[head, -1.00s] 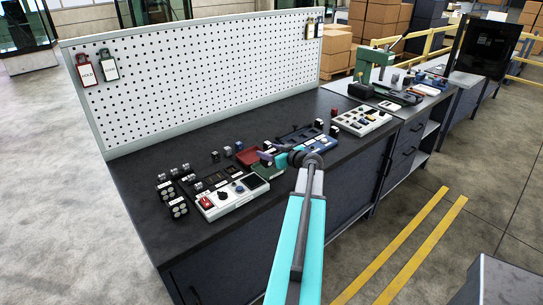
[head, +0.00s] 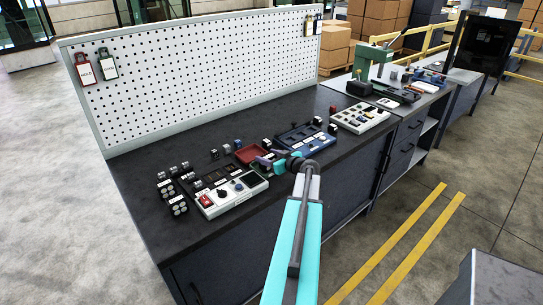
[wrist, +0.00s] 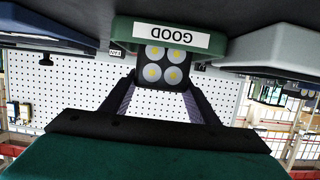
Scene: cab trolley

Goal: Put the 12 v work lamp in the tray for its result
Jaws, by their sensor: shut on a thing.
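In the wrist view, my gripper (wrist: 162,82) is shut on the work lamp (wrist: 163,67), a dark block with several round pale lights with yellow centres. The lamp is close to the front of a green tray (wrist: 122,30) whose label reads GOOD, upside down in this view. I cannot tell whether lamp and tray touch. In the head view, my gripper (head: 266,160) is low over the bench, beside a red tray (head: 243,155). The arm hides the lamp and most of the green tray there.
A white test panel (head: 240,198) and several small dark blocks (head: 170,190) stand left on the bench. A pegboard (head: 200,75) rises behind. The bench's front left corner is bare.

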